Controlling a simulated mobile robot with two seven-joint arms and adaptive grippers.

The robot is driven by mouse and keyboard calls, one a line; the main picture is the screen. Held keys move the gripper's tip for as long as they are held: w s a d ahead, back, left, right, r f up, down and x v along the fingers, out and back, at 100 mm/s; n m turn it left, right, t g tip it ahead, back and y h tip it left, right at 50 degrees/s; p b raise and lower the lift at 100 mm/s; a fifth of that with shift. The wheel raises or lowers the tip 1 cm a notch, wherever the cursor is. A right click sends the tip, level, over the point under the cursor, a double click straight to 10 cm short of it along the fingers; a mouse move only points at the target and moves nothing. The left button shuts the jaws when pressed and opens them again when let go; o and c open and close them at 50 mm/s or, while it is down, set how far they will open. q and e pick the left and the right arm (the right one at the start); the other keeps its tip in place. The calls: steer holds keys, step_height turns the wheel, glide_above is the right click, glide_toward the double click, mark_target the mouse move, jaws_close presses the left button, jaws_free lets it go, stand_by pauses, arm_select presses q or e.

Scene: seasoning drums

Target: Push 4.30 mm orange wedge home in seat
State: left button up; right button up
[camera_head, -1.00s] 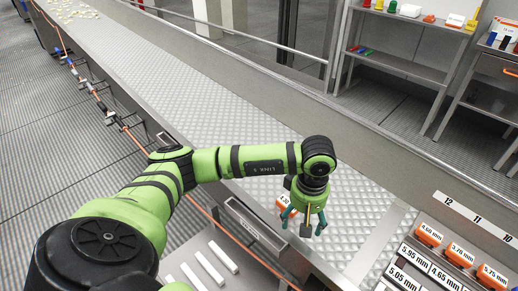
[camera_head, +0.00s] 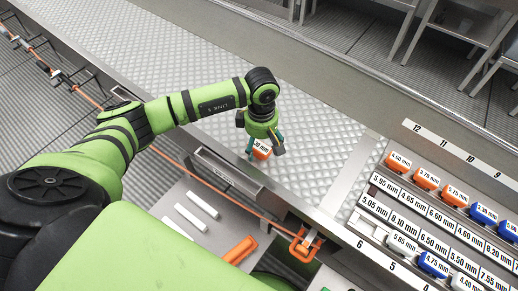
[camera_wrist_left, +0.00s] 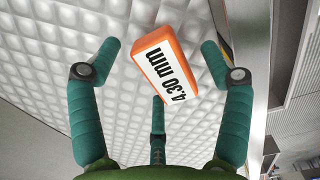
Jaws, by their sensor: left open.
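The orange wedge (camera_head: 262,153), with a white label reading 4.30 mm, lies on the dimpled metal belt surface. The wrist view shows the same wedge (camera_wrist_left: 165,65) between and beyond the spread teal fingers. My left gripper (camera_head: 264,148) points down over it, open, and no finger visibly clamps it. In the wrist view the left gripper (camera_wrist_left: 157,75) shows a gap on both sides of the wedge. The labelled rack (camera_head: 413,200) stands at the right; I cannot make out a 4.30 mm seat in it. My right gripper is out of view.
Orange wedges (camera_head: 427,177) and blue wedges (camera_head: 483,213) sit in the rack. A metal ledge lies between belt and rack. An orange bracket (camera_head: 305,243) stands at the belt's near edge. White bars (camera_head: 202,205) and an orange block (camera_head: 240,250) lie on a lower shelf.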

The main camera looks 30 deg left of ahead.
arm_select(q)
steer(key=c, duration=1.2)
steer(key=shift+c, duration=0.8)
steer(key=shift+r, duration=0.1)
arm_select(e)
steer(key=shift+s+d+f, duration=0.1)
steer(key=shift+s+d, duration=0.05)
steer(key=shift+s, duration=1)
